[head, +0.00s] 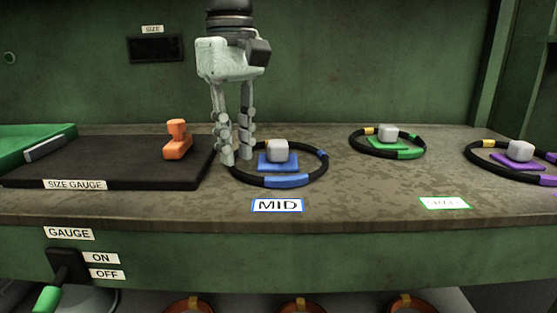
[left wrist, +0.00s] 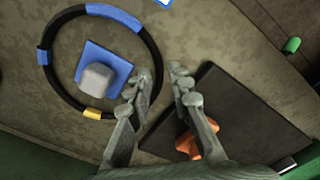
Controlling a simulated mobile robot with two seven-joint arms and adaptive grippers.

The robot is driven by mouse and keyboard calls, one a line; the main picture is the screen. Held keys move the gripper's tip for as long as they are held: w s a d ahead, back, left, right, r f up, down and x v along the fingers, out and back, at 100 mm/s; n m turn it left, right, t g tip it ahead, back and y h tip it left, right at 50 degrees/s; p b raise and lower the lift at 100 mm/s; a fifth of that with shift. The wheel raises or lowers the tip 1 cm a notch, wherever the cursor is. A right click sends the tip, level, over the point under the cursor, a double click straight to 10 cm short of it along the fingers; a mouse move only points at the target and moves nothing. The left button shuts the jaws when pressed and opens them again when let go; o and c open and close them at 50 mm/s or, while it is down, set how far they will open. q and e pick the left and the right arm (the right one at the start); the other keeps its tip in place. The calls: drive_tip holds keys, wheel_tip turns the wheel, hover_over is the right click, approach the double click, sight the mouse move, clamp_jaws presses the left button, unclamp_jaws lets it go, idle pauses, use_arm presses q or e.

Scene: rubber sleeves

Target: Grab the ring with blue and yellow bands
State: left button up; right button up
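The black ring with blue and yellow bands (head: 286,181) lies on the bench around a blue base with a grey block (head: 278,151), behind the MID label. It also shows in the left wrist view (left wrist: 115,17), with two blue bands and one yellow band. My left gripper (head: 237,158) points down at the ring's left edge. Its fingers are apart, and they appear to sit either side of the rim, with nothing visibly gripped. In the left wrist view the gripper (left wrist: 160,75) has one finger overlapping the rim and hiding part of it. My right gripper is not in view.
A dark size gauge plate (head: 100,166) with an orange handle (head: 177,140) lies close left of the gripper. A ring with green and yellow bands (head: 410,154) and one with purple and yellow bands (head: 489,144) lie to the right. A green wall stands behind.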

use_arm(q)
drive_tip(key=shift+d+f, duration=0.1)
drive_tip(key=shift+f, duration=1.35)
clamp_jaws()
drive_tip(key=shift+r, duration=0.15)
